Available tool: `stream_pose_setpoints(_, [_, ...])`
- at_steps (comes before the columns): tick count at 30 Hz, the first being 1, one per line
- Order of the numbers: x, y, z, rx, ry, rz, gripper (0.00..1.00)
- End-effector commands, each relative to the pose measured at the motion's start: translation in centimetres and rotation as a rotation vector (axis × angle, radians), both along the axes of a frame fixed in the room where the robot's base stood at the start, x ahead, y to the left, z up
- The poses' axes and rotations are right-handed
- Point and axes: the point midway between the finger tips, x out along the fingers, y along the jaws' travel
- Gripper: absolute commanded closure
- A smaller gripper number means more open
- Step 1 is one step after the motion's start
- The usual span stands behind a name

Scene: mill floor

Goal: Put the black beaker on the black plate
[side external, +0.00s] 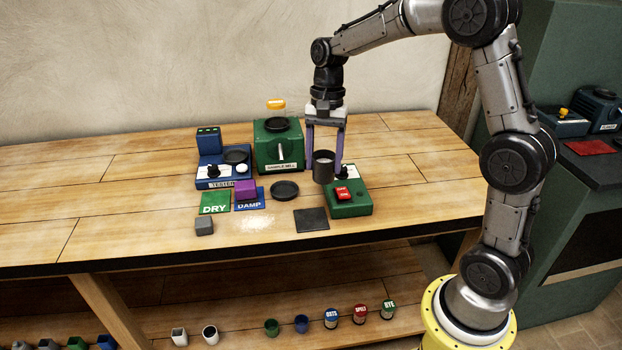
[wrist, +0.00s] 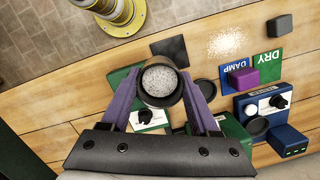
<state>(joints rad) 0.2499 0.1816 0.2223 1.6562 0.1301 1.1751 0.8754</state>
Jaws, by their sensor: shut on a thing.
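The black beaker (side external: 323,170) is upright between the purple fingers of my gripper (side external: 325,160), which is shut on it. In the wrist view the beaker (wrist: 142,87) is seen from above, with pale grains inside. It is beside the green box with the red switch; its height above the bench is hard to tell. A round black plate (side external: 285,190) lies flat on the bench to the left of the beaker, empty and apart from it. It also shows in the wrist view (wrist: 205,93), right of my gripper (wrist: 160,90).
A black square mat (side external: 311,220) lies in front of the beaker. The green switch box (side external: 350,207) is close right. A green sample mill (side external: 278,150) stands behind. The blue tester (side external: 222,180), purple block (side external: 245,189), grey cube (side external: 203,225) and spilled grains (side external: 243,222) are left.

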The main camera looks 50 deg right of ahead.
Motion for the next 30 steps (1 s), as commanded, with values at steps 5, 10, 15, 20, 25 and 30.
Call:
stream_pose_setpoints(5, [-4.0, 1.2, -0.2, 0.0, -0.004, -0.003, 1.0])
stream_pose_setpoints(10, [-8.2, 2.4, -0.1, 0.0, -0.003, -0.002, 1.0])
stream_pose_setpoints(15, [-10.8, 3.2, 0.3, 0.0, -0.002, 0.0, 1.0])
stream_pose_setpoints(20, [-11.3, 3.4, 0.6, 0.0, -0.002, 0.002, 1.0])
stream_pose_setpoints(25, [-8.5, 3.0, -0.5, 0.001, 0.005, 0.003, 1.0])
stream_pose_setpoints(30, [-4.7, 2.6, -2.3, 0.002, 0.003, 0.003, 1.0])
